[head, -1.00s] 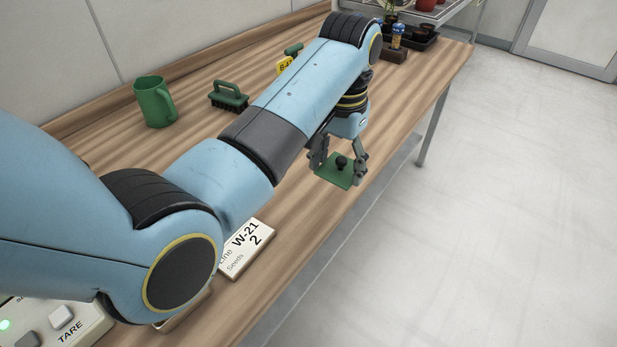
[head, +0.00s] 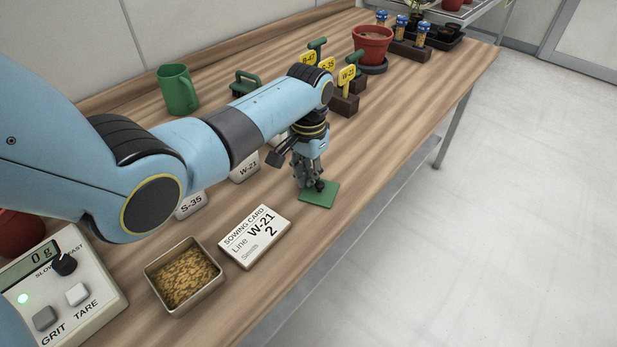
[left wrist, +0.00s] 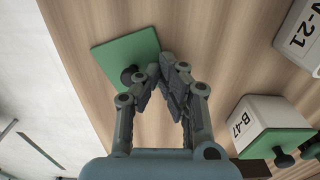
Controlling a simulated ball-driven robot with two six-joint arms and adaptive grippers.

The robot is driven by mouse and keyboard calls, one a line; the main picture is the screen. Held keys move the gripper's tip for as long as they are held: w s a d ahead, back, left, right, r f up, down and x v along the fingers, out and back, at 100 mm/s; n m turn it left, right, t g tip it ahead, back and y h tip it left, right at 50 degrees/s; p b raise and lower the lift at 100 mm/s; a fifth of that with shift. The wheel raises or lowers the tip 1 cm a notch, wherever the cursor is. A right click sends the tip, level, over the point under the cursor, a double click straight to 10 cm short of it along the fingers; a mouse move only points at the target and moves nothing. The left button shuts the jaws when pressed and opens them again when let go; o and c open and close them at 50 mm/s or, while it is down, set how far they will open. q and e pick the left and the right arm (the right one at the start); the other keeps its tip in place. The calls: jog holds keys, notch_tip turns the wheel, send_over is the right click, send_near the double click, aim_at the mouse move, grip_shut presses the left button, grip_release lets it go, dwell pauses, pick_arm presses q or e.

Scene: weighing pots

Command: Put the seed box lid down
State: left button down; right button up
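The green square lid with a dark knob (head: 322,197) lies flat on the wooden table, toward the front edge. It also shows in the left wrist view (left wrist: 122,54). My left gripper (head: 314,186) is just over the lid, beside its knob. In the left wrist view its fingertips (left wrist: 160,68) meet, with the knob outside them, to the left; nothing is between them. The white W-21 box (head: 245,168) stands to the left in the head view; its top is mostly hidden by my arm. The B-47 box (left wrist: 262,120) has its green lid on. My right gripper is not in view.
The sowing card (head: 255,237) and an open tray of seeds (head: 212,294) lie nearer, by the scale (head: 92,316). A red pot (head: 372,45) and labelled tags (head: 347,76) stand farther back. Bare table lies right of the lid, up to the front edge.

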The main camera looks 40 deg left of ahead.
pick_arm(q)
jog(key=shift+f, duration=0.3)
jog(key=shift+c, duration=1.5)
grip_release()
jog(key=shift+o, duration=0.4)
jog(key=shift+r, duration=0.2)
